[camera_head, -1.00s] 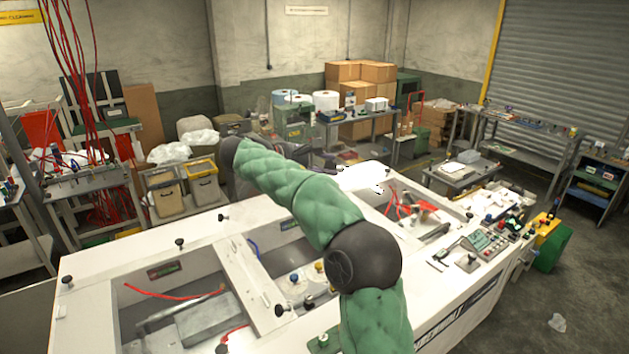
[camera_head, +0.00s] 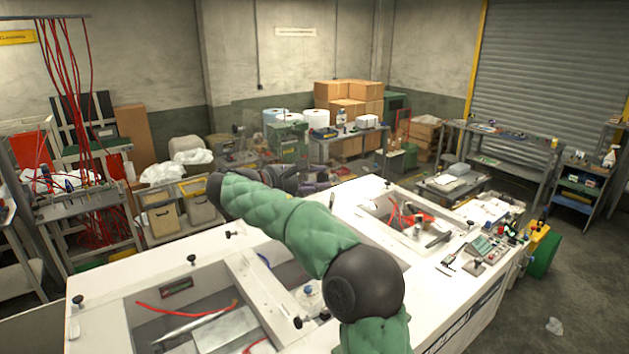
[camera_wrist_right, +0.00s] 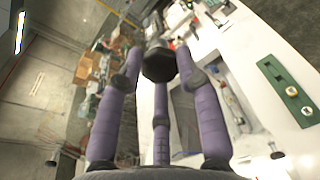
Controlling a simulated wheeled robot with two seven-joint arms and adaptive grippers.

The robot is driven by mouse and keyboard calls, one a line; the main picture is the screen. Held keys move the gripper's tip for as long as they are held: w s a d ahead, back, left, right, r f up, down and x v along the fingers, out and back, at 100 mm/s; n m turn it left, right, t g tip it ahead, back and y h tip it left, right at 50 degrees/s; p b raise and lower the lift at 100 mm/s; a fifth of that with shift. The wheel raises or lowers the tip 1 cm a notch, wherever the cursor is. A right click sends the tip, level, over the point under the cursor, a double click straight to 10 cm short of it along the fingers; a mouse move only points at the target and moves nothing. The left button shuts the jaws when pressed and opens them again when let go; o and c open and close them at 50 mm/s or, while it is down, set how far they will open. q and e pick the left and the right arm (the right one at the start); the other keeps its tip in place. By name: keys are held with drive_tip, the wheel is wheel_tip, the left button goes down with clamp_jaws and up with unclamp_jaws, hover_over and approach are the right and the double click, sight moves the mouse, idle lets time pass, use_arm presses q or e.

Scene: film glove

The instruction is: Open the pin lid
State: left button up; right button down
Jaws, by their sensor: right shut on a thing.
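The white machine (camera_head: 290,222) has several recessed bays in its top. My right arm in a green sleeve reaches across it. My right gripper (camera_wrist_right: 158,70) has purple fingers closed around a dark faceted knob (camera_wrist_right: 158,62) in the right wrist view. In the head view the right gripper (camera_head: 322,183) is small and partly dark at the far side of the machine. I cannot clearly make out the pin lid's outline or how far it is raised. My left gripper is not in view.
A bay with red tubing (camera_head: 408,215) lies at the machine's right. A control panel (camera_head: 482,246) sits at its right end. Shelving with bins (camera_head: 165,222) stands behind at left. Cardboard boxes (camera_head: 350,92) are at the back. The floor at right is mostly clear.

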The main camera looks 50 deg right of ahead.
drive_tip(key=c, duration=0.8)
unclamp_jaws()
drive_tip(key=v, duration=1.2)
